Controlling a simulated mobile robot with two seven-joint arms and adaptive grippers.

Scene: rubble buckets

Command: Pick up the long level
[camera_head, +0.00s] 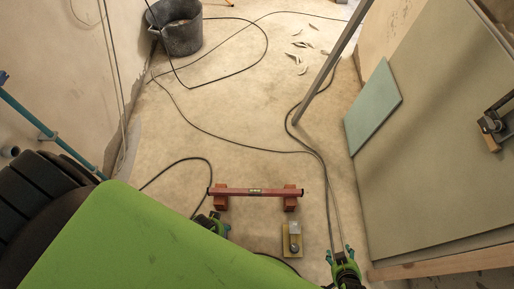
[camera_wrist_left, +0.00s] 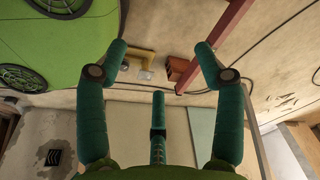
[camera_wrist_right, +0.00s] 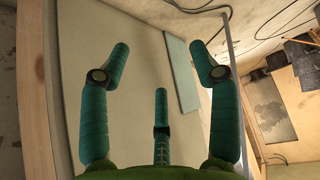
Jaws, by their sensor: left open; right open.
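The long level (camera_head: 245,192) is a thin red bar lying crosswise on two orange-red bricks on the floor. It also shows at the top of the left wrist view (camera_wrist_left: 224,35), running diagonally. My left gripper (camera_head: 213,221) is partly hidden behind my green body, just below the bar's left end and apart from it. The left wrist view shows its fingers (camera_wrist_left: 160,48) open and empty. My right gripper (camera_head: 339,252) is below and right of the bar. Its fingers (camera_wrist_right: 160,52) are open and empty, facing the leaning board.
A yellow tool with a grey part (camera_head: 284,240) lies below the bar. Black cables (camera_head: 240,145) cross the floor. A large board (camera_head: 440,130) and a pale green panel (camera_head: 373,107) lean at right. A dark bucket (camera_head: 180,35) stands at the back. The middle floor is mostly clear.

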